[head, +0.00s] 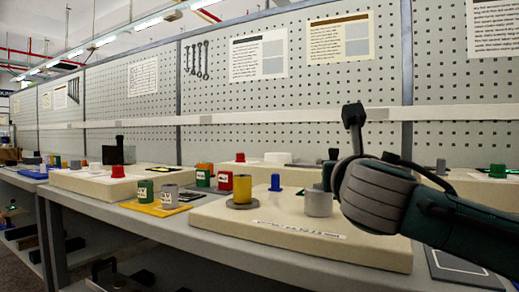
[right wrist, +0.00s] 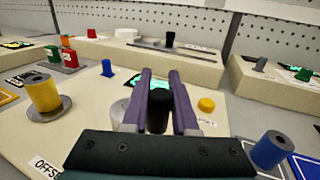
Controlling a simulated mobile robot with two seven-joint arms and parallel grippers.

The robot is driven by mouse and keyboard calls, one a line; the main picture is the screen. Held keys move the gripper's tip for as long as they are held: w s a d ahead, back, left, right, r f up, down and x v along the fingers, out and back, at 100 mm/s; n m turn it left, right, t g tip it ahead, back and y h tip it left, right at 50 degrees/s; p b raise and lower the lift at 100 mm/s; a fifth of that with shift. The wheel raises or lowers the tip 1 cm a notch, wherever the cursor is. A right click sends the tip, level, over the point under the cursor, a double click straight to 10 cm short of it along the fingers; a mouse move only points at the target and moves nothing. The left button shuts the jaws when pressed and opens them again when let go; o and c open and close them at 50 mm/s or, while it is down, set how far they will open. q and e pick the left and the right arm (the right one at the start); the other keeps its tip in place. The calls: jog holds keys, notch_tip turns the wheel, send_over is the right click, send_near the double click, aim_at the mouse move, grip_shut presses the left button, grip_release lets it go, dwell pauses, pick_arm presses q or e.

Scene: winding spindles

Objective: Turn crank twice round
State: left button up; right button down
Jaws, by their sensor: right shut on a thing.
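My right gripper (right wrist: 158,90) has its two purple fingers closed on the sides of a black upright crank knob (right wrist: 157,112) in the right wrist view. In the head view my right arm comes in from the right and its hand hides the knob. A grey cylinder (head: 319,203) stands beside the hand on the cream board (head: 290,240). The same board carries a yellow spool (head: 242,187) on a grey disc and a blue peg (head: 275,182). The crank arm under the knob is hidden by my gripper. My left gripper is not in view.
A yellow button (right wrist: 206,104) sits right of the fingers, and a blue spool (right wrist: 269,150) stands beyond the board on the right. Green, red and grey cans (head: 169,195) stand to the left. Other cream boards (head: 110,182) line the bench before a pegboard wall.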

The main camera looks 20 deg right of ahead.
jog(key=shift+s+a+r+m+g+h+p, duration=0.15)
jog(key=shift+m+g+h+p, duration=0.15)
jog(key=shift+m+g+h, duration=0.25)
jog(key=shift+s+a+f+m+g+h+p, duration=0.15)
jog(key=shift+m+g+h+p, duration=0.15)
jog(key=shift+h, duration=0.35)
jog(key=shift+a+m+g+h, duration=0.25)
jog(key=shift+m+g+h, duration=0.7)
jog(key=shift+h, duration=0.05)
jog(key=shift+s+a+f+m+g+h, duration=0.1)
jog(key=shift+s+f+m+g+h, duration=0.05)
jog(key=shift+m+g+h, duration=0.4)
jog(key=shift+s+a+f+m+g+h+b, duration=0.1)
jog(key=shift+a+m+g+h+b, duration=0.1)
jog(key=shift+m+g+h+b, duration=0.55)
jog(key=m+g+b, duration=0.1)
jog(key=b, duration=0.2)
jog(key=g+h+b, duration=0.1)
jog(key=g+b, duration=0.1)
jog(key=m+g+b, duration=0.1)
jog(key=b, duration=0.2)
jog(key=shift+a+f+m+b, duration=0.25)
jog(key=shift+a+m+b, duration=0.05)
jog(key=shift+a+b, duration=0.05)
jog(key=shift+s+r+g+b, duration=0.1)
jog(key=shift+r+g+b, duration=0.15)
jog(key=shift+g+b, duration=0.2)
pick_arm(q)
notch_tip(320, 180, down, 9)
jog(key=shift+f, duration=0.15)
